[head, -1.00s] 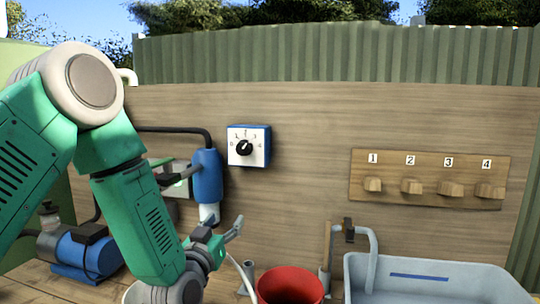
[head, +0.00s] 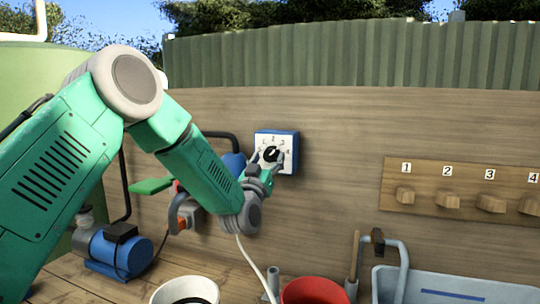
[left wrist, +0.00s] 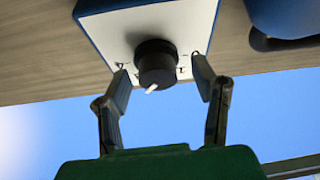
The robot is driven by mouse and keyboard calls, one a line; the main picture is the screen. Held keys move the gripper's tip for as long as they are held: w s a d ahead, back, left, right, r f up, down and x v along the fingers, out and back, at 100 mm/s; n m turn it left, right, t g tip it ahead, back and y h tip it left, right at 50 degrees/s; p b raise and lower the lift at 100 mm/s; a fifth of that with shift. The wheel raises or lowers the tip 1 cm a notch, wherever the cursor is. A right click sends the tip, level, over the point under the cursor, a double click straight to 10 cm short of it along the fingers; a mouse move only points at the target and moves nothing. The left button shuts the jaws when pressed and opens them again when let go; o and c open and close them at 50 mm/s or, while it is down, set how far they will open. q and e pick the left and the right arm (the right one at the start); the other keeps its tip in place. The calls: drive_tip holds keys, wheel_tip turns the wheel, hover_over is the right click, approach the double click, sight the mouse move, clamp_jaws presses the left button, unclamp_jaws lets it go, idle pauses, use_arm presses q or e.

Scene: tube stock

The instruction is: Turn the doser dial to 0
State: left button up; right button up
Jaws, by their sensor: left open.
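The doser dial (head: 271,154) is a black round knob on a white-faced blue box (head: 290,139) fixed to the wooden wall. My left gripper (head: 266,161) is at the dial in the head view, partly covering the lower face. In the left wrist view the knob (left wrist: 155,62) shows a white pointer mark, and the open fingers of my left gripper (left wrist: 160,80) stand on either side of it, apart from it. The face's numbers are too small or hidden to read the setting surely. My right gripper is not in view.
A blue cylinder (head: 233,165) hangs left of the dial box, behind my arm. Numbered pegs (head: 447,199) are on a board at the right. A white bucket (head: 186,288), a red bucket (head: 314,291) and a grey basin (head: 450,285) stand below.

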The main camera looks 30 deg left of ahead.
use_arm(q)
drive_tip(key=shift+w+a+r, duration=0.15)
drive_tip(key=shift+w, duration=0.45)
drive_tip(key=c, duration=0.9)
drive_tip(key=shift+c, duration=0.2)
drive_tip(key=shift+n, duration=0.3)
